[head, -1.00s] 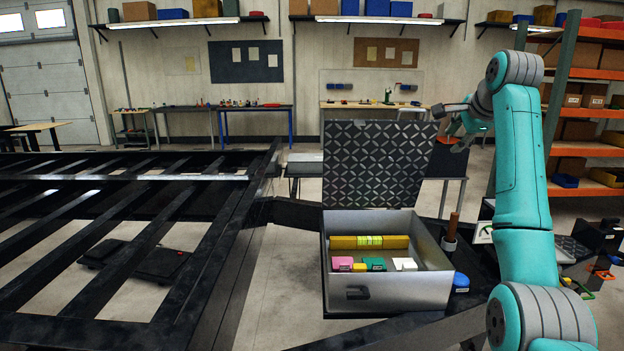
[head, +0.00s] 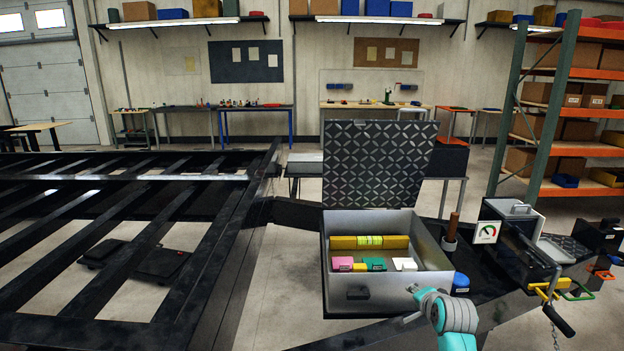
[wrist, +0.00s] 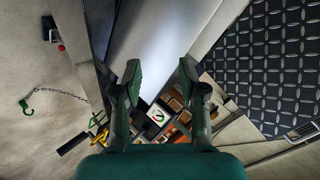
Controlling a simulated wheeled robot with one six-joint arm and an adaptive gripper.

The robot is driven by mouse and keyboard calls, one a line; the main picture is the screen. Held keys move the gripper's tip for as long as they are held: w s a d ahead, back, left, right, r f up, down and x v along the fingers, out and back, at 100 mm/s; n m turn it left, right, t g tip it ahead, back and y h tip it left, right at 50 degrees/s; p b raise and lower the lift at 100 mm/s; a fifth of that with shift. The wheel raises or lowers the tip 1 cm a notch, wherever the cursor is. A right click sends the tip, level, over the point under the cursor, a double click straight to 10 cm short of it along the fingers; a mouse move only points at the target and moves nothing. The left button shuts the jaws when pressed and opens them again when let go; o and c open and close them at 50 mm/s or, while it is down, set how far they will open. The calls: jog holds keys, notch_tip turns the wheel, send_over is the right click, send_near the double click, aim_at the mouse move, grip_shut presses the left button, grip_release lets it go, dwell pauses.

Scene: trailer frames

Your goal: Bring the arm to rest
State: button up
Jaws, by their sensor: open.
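My arm, teal with a grey joint, shows only at the bottom right of the head view, in front of the metal box. In the wrist view my gripper (wrist: 160,72) has two dark green fingers, spread apart with nothing between them. I cannot clearly make out the fingers in the head view. Past the fingers the wrist view shows a white gauge (wrist: 157,115) and the patterned lid (wrist: 275,65).
The metal box (head: 365,298) stands open with its patterned lid (head: 378,165) raised, holding a yellow tube (head: 350,242) and small coloured packs. A gauge (head: 487,232) and crank (head: 548,292) stand to its right. A black slatted trailer frame (head: 225,250) fills the left. Shelving (head: 550,130) stands far right.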

jog(key=s+a+f+n, duration=0.3)
jog(key=s+a+f, duration=0.1)
jog(key=s+f, duration=1.15)
jog(key=s+a+f+n+t, duration=0.1)
jog(key=s+a+f, duration=0.1)
jog(key=s, duration=0.8)
jog(key=s+a+f+n+t, duration=0.1)
jog(key=s+f+n, duration=0.1)
jog(key=s, duration=0.7)
jog(key=s+a+r+n, duration=0.2)
jog(key=s+r+n, duration=0.1)
jog(key=s, duration=1.5)
jog(key=s+a+r+n+t, duration=0.1)
jog(key=s+r+n, duration=0.2)
jog(key=s+r, duration=0.9)
jog(key=shift+s+a, duration=0.15)
jog(key=shift+s, duration=0.35)
